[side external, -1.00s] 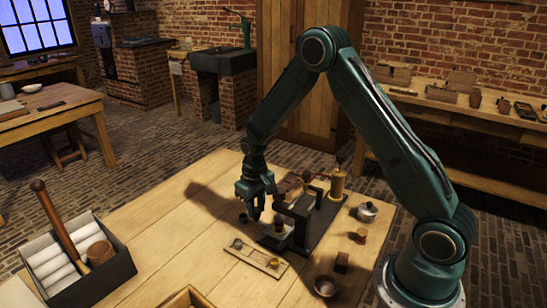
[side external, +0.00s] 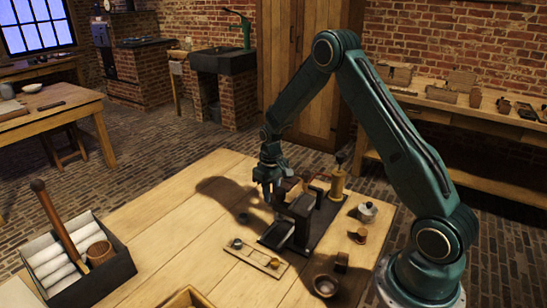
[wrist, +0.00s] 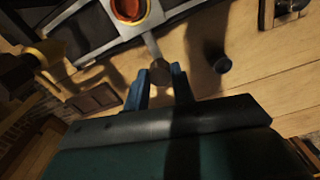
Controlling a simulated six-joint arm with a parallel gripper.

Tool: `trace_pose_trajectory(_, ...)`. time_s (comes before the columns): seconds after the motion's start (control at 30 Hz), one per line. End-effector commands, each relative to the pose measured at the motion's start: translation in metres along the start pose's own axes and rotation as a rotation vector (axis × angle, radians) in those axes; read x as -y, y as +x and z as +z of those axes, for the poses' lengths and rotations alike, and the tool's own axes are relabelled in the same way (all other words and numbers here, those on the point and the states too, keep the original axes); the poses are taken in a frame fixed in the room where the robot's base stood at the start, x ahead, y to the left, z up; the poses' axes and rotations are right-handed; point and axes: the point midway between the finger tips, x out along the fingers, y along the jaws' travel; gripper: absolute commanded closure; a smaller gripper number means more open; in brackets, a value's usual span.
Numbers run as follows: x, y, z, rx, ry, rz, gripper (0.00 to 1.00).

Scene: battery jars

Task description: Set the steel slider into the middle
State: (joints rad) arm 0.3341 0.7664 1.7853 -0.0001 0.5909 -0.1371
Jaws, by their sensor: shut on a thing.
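The steel slider (wrist: 151,45) shows in the wrist view as a pale plate with a narrow steel bar ending in a dark round knob (wrist: 160,72). An orange-red round cup (wrist: 129,8) sits in the plate. My gripper (wrist: 158,86) has its two blue fingers closed on the knob. In the side view, my gripper (side external: 270,197) is low at the far left side of the dark press (side external: 300,215) and its black base (side external: 325,215). The slider and knob are hard to make out there, partly hidden behind the press.
A small dark cylinder (side external: 243,218) stands left of the press. A wooden strip (side external: 255,254) with small pieces lies in front. A pot (side external: 367,211) and bowl (side external: 325,286) stand at right.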

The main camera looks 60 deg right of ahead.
Motion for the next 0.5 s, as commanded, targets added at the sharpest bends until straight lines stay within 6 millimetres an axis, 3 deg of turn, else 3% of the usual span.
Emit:
trace_pose_trajectory(0.13, -0.0001, -0.0008, -0.0010, -0.004, 0.000, 0.001, 1.00)
trace_pose_trajectory(0.17, -0.0001, -0.0008, -0.0010, -0.004, 0.000, 0.001, 0.73)
trace_pose_trajectory(0.27, 0.0000, -0.0007, -0.0008, -0.004, 0.000, 0.001, 0.54)
trace_pose_trajectory(0.5, 0.0003, -0.0003, -0.0003, -0.002, 0.000, 0.000, 0.53)
